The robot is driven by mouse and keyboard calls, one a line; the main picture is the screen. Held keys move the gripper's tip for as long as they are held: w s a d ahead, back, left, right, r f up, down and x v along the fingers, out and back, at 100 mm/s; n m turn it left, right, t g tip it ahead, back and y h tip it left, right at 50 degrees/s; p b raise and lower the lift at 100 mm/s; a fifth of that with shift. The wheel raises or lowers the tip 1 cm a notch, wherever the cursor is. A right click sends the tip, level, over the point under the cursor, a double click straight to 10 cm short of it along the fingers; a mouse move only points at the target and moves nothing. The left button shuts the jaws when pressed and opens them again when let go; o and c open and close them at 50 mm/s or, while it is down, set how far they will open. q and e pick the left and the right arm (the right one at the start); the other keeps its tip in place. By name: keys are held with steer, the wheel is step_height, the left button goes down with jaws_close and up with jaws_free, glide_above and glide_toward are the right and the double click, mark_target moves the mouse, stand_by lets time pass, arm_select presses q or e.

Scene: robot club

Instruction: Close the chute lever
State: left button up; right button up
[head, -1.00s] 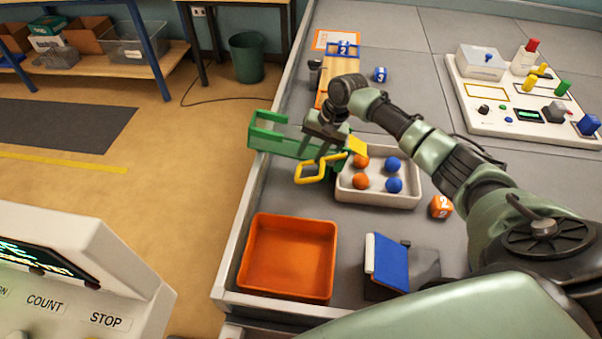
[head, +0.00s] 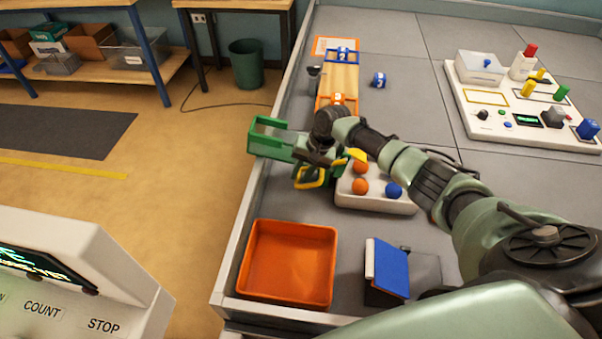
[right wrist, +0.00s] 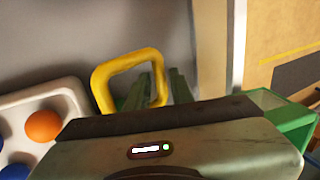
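The green chute (head: 268,137) stands at the left edge of the table, its open end toward the floor side. The lever is a yellow loop handle (head: 310,183) at the chute's near side; it shows large in the right wrist view (right wrist: 98,80). My right gripper (head: 316,172) is down at the lever. In the right wrist view its two fingers (right wrist: 158,88) look spread, with the loop's right side between or just beside them; I cannot tell whether they touch it. My arm hides part of the chute. My left gripper is not in view.
A white tray (head: 375,203) with orange and blue balls sits right of the lever. An orange bin (head: 290,265) and a blue-topped stand (head: 388,268) are in front. A wooden ramp (head: 340,75) lies behind; a control board (head: 490,125) is at the right.

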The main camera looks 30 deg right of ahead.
jaws_close()
stand_by(1.1)
steer(key=shift+r, duration=0.15)
steer(key=shift+a+r+t+y+p, duration=0.15)
steer(key=shift+r+t+y+p, duration=0.5)
steer(key=shift+r+y, duration=0.4)
steer(key=s+d+r+t+y+b, duration=0.1)
steer(key=d+r+t+y+b, duration=0.1)
steer(key=r, duration=0.4)
steer(key=s+d+r+t+y+b, duration=0.2)
steer(key=r+t+y+b, duration=0.2)
steer(key=r+y+b, duration=0.2)
steer(key=shift+d, duration=0.1)
